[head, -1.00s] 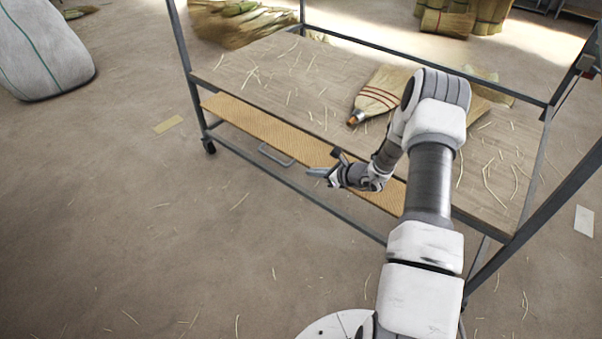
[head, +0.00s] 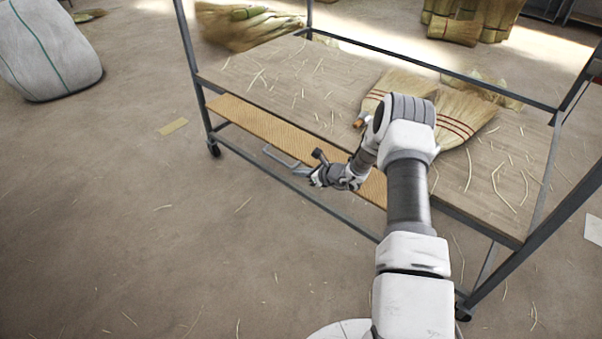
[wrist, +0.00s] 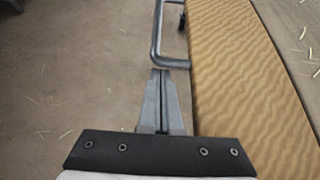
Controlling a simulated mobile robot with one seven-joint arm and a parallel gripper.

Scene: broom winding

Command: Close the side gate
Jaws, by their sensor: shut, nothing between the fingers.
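The side gate (head: 262,122) is a long tan panel with a wavy grain along the near side of the cart, beside and slightly below the deck. It also fills the right part of the wrist view (wrist: 235,70). A grey bar handle (head: 266,154) sticks out from its outer edge. My gripper (head: 299,172) is shut and empty at that outer edge, by the near end of the handle. In the wrist view the fingertips (wrist: 160,73) lie just short of the handle's bend (wrist: 157,58); whether they touch it I cannot tell.
The cart deck (head: 310,75) carries brooms (head: 465,115) and loose straw. Dark metal posts and rails (head: 190,45) frame the cart. A white sack (head: 50,55) stands at far left.

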